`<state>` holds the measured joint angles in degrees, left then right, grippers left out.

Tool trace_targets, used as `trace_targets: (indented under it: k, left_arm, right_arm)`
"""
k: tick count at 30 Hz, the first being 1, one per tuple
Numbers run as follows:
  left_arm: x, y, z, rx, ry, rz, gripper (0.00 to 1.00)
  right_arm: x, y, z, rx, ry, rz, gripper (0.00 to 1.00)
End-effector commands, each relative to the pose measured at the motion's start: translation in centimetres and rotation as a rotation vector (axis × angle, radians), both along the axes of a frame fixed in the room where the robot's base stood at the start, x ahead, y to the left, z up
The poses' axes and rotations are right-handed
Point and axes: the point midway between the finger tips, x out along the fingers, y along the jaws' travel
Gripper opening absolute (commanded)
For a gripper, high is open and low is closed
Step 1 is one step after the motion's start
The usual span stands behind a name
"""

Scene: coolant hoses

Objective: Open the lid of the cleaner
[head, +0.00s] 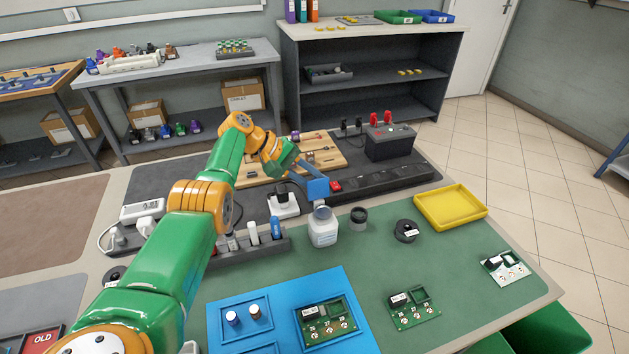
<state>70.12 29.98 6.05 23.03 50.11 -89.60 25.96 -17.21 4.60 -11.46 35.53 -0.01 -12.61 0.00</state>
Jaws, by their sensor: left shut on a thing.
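The cleaner (323,232) is a white bottle with a label, standing upright on the green mat near the middle of the head view. My left gripper (319,192) reaches in from above and behind, with its blue fingertip at the top of the bottle. It is shut on the bottle's lid, which the fingertip mostly hides; a greyish rim shows just below it. I cannot tell whether the lid has turned or lifted. My right gripper is not in view.
A dark round cup (358,217) stands close right of the bottle, and a black disc (406,231) farther right. A rack with bottles (252,234) is to the left. A yellow tray (451,206) and circuit boards (413,308) lie to the right and front.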

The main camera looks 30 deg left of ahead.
Motion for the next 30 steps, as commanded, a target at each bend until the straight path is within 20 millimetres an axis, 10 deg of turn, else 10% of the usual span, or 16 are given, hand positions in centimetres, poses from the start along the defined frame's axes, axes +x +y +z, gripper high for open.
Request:
trace_targets:
  k: [2, 3, 6, 30]
  left_arm:
    - [-0.2, -0.1, -0.3, 0.001, 0.009, -0.002, 0.00]
    - [-0.2, -0.1, -0.3, 0.001, 0.009, -0.003, 0.31]
    - [-0.1, 0.0, -0.3, 0.001, 0.007, -0.003, 0.54]
    - [-3.1, 4.1, 4.7, 0.000, 0.005, -0.002, 0.54]
  right_arm:
    - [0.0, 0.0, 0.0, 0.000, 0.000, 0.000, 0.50]
    - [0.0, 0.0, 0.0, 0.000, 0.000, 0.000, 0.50]
    - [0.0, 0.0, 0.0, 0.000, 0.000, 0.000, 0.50]
    - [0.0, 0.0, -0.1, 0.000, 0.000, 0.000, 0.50]
